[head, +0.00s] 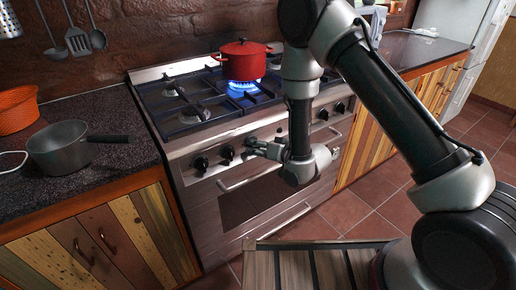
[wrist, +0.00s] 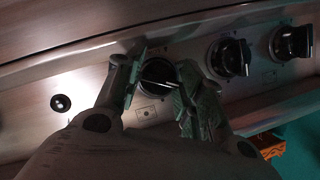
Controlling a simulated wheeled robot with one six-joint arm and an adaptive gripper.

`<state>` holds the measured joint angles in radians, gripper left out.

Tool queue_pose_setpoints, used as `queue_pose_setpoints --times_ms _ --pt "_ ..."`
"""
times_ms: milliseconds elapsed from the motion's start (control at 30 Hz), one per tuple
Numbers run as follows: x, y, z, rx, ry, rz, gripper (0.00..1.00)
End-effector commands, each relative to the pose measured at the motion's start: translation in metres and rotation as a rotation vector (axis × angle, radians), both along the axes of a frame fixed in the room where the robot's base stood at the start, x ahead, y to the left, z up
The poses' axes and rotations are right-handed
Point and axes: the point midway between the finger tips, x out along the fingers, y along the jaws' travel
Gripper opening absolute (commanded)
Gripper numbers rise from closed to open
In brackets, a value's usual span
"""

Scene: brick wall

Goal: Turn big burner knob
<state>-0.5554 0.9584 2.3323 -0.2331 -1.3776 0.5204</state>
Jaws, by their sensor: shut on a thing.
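The stove (head: 225,180) has a steel front panel with a row of black knobs. My gripper (head: 252,146) reaches that panel near its middle, just right of two black knobs (head: 213,158). In the wrist view my gripper (wrist: 161,78) has its two fingers on either side of a round black knob (wrist: 157,73) and is shut on it. A light line shows across the knob's face. In the head view the gripper hides this knob.
Two more knobs (wrist: 230,57) (wrist: 291,42) sit right of the held one in the wrist view. Oven handles (head: 250,177) stick out below the panel. A grey saucepan (head: 62,147) and orange basket (head: 17,109) stand on the left counter. Tiled floor (head: 345,205) is open at right.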

Motion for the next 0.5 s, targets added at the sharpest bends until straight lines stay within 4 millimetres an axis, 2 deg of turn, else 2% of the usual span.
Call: queue_pose_setpoints --times_ms 33,133,167,500 --pt "0.0002 -0.0004 0.0002 0.0 -0.001 -0.001 0.4" --pt "0.0003 -0.0003 0.0001 0.0 -0.001 -0.001 0.58" --pt "0.0003 -0.0003 0.0001 0.0 -0.001 -0.001 0.6" --pt "-0.002 -0.0025 0.0011 -0.001 0.0 -0.001 0.6"
